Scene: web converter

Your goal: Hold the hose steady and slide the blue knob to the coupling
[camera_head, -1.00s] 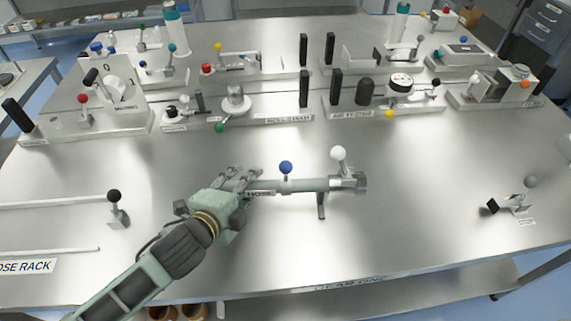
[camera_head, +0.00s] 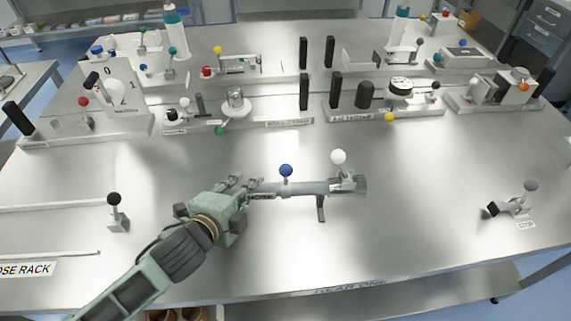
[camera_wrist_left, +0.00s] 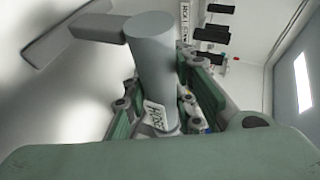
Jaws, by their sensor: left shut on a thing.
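The grey hose (camera_head: 305,188) lies level above the steel table, with a HOSE label near its left end. My left gripper (camera_head: 240,186) is shut on that left end. In the left wrist view the hose (camera_wrist_left: 152,70) stands between the fingers (camera_wrist_left: 155,105). The blue knob (camera_head: 286,171) stands upright on the middle of the hose. A white knob (camera_head: 338,157) stands near the right end, by the grey coupling (camera_head: 358,185). The blue knob is apart from the coupling. A dark support leg (camera_head: 321,208) hangs under the hose. My right gripper is not in view.
The hose rack (camera_head: 40,268) with a black knob (camera_head: 114,198) is at left. A small clamp with a grey knob (camera_head: 530,186) stands at right. Fixtures with coloured knobs line the back. The table between hose and right clamp is clear.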

